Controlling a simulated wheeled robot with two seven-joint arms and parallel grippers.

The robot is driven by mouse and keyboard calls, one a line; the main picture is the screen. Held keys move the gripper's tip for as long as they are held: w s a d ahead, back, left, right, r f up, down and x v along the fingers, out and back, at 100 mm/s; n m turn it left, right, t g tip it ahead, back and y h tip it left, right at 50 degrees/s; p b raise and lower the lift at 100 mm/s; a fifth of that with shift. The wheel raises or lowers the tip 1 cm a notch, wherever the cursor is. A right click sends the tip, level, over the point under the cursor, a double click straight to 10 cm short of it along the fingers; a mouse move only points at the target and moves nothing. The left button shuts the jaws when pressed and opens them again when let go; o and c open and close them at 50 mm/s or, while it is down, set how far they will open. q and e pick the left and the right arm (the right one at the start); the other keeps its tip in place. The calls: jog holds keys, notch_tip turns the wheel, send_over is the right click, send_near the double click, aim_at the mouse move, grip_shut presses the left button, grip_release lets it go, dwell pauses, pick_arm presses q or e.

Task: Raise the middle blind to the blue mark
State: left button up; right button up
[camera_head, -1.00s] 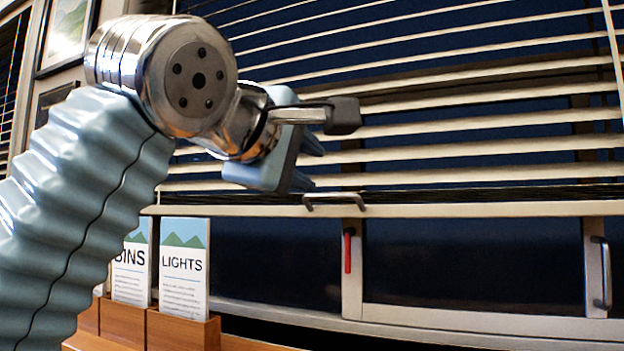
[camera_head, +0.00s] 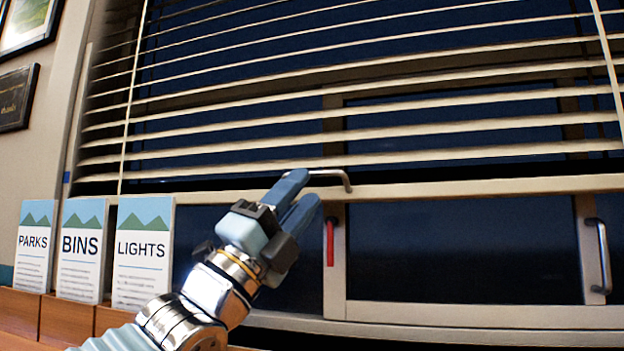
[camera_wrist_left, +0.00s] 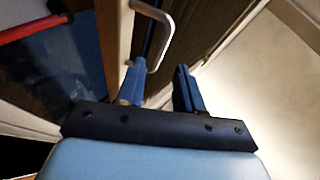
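The blind (camera_head: 420,150) has cream slats and is lowered most of the way, with its bottom rail (camera_head: 480,188) just above the lower panes. A grey metal handle (camera_head: 335,174) sits on that rail; it also shows in the left wrist view (camera_wrist_left: 155,62). My left gripper (camera_head: 303,186) is open, its blue fingers reaching up beside the handle. In the wrist view the handle's bend lies between the two open fingers (camera_wrist_left: 160,80), nearer the left one; contact is not clear. A small blue patch (camera_head: 66,178) shows on the left frame, possibly the mark. My right gripper is not in view.
Upright cards reading PARKS (camera_head: 33,245), BINS (camera_head: 82,250) and LIGHTS (camera_head: 143,252) stand in a wooden holder (camera_head: 68,320) at left. A red lever (camera_head: 330,240) hangs below the handle. Another grey handle (camera_head: 602,255) is on the right frame.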

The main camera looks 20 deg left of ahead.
aim_at(317, 166)
pick_arm(q)
jog(key=w+r+p, duration=0.1)
jog(key=w+r+m+p, duration=0.1)
jog(key=r, duration=0.1)
jog(key=w+d+r+m+p, duration=0.1)
jog(key=shift+w+r+h, duration=0.2)
jog(key=shift+w+h, duration=0.15)
jog(key=shift+h, duration=0.05)
jog(key=shift+w+d+r+p, duration=0.2)
jog(key=shift+w+r+p, duration=0.1)
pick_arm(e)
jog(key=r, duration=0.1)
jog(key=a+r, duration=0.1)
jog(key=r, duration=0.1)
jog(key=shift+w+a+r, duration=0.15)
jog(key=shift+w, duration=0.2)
pick_arm(q)
jog(key=shift+c, duration=0.3)
grip_shut()
